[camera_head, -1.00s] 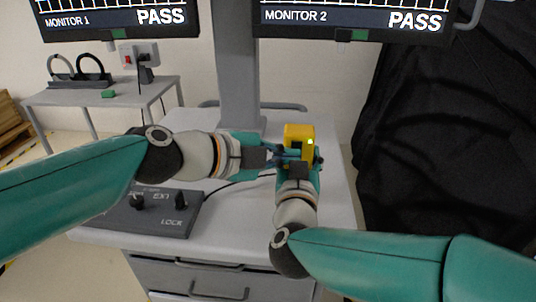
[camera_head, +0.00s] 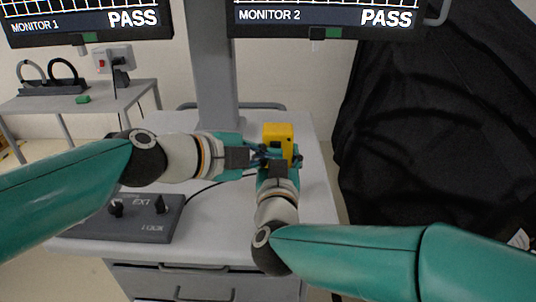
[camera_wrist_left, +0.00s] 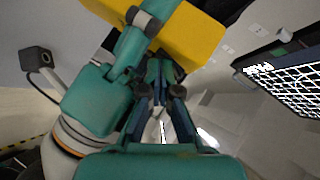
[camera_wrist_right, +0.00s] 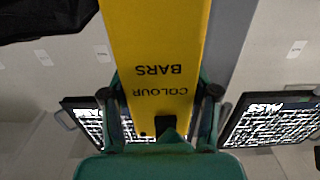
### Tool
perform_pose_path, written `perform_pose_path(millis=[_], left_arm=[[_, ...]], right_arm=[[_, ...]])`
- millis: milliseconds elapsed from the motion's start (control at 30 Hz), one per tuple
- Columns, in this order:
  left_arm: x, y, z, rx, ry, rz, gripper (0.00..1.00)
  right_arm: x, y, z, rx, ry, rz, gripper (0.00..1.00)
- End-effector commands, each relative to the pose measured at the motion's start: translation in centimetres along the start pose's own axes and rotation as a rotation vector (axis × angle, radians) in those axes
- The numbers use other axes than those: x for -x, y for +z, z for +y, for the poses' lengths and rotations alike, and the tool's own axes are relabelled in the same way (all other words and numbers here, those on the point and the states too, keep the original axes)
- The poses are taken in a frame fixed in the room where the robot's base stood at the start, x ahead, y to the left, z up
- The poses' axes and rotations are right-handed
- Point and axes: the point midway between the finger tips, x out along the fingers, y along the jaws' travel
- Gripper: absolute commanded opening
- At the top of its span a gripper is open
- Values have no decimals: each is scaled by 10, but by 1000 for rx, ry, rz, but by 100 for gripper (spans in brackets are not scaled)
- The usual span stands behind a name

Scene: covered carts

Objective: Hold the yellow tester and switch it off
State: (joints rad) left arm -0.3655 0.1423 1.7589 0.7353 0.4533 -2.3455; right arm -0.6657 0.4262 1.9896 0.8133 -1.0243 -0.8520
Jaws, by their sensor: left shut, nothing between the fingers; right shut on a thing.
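The yellow tester (camera_head: 278,131) is upright above the cart top in the head view. My right gripper (camera_head: 279,160) is shut on its lower part. In the right wrist view the tester (camera_wrist_right: 155,45) fills the middle between the fingers, with "COLOUR BARS" printed upside down. My left gripper (camera_head: 260,157) is shut and empty, close against the tester's left side; contact cannot be told. In the left wrist view the tester (camera_wrist_left: 195,38) is just beyond the left fingertips (camera_wrist_left: 158,75). No lit lamp shows on the tester now; its switch cannot be made out.
The grey cart top (camera_head: 215,225) carries a dark control box (camera_head: 150,222) with knobs and a cable. Monitor 1 (camera_head: 90,20) and Monitor 2 (camera_head: 315,17) read PASS. A black-covered cart (camera_head: 420,140) stands at right, a side table (camera_head: 75,97) at left.

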Motion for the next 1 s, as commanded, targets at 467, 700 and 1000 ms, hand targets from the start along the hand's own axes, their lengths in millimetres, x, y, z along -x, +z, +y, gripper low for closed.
perform_pose_path(millis=[467,700,1000], left_arm=[[6,-1,-15,-1,-19,-11,0],[11,-1,-15,-1,-19,-11,0],[57,-1,-13,0,-16,-10,0]], right_arm=[[2,1,-3,4,-7,-3,15],[2,2,-2,4,-6,-3,16],[1,2,-2,2,-4,-3,16]])
